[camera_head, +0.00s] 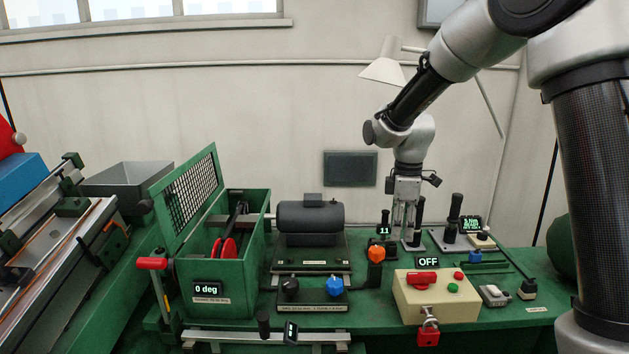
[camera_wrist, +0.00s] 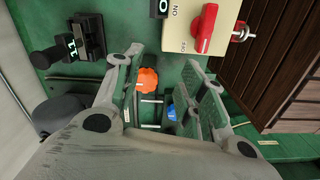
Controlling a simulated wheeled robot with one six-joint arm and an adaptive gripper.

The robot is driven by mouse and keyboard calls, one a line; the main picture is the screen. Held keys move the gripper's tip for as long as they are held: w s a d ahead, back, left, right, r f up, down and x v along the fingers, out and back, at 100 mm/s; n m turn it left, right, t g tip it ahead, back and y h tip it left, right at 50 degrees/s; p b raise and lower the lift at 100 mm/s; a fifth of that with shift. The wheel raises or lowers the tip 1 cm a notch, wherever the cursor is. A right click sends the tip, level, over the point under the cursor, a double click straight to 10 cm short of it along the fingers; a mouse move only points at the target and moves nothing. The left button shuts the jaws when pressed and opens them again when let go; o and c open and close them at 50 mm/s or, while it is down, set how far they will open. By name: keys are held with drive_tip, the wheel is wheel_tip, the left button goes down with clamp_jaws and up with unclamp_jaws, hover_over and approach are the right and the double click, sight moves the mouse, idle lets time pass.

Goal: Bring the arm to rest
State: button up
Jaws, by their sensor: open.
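My arm reaches in from the right in the head view, bent at the elbow. My gripper (camera_head: 403,232) hangs pointing down over the green bench, behind the orange knob (camera_head: 376,253) and the cream switch box (camera_head: 435,296). In the wrist view my gripper (camera_wrist: 168,72) has its two fingers spread apart with nothing held between them. The orange knob (camera_wrist: 147,79) and a blue knob (camera_wrist: 172,112) show in the gap, below the fingers. Whether the fingertips touch the bench or a handle beside them is hard to tell.
Close to the gripper stands a black upright handle (camera_head: 418,216). The cream box shows OFF and carries a red padlock (camera_head: 428,336). A motor (camera_head: 310,216) and a green guarded box (camera_head: 224,286) stand left. A lamp (camera_head: 382,72) hangs behind the arm.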

drive_tip(key=s+d+r+m+t, duration=0.1)
drive_tip(key=s+d+r+m, duration=0.3)
drive_tip(key=s, duration=0.5)
drive_tip(key=s+d+r+m+t, duration=0.2)
drive_tip(key=s+d+r+m, duration=0.2)
drive_tip(key=s, duration=0.5)
drive_tip(key=s+d+r+m+t, duration=0.1)
drive_tip(key=s+d+r+m, duration=0.3)
drive_tip(key=s, duration=0.5)
drive_tip(key=d+m, duration=0.2)
drive_tip(key=m, duration=0.1)
drive_tip(key=shift+s+d+m, duration=0.2)
drive_tip(key=shift+d+m, duration=0.1)
drive_tip(key=shift+d, duration=0.1)
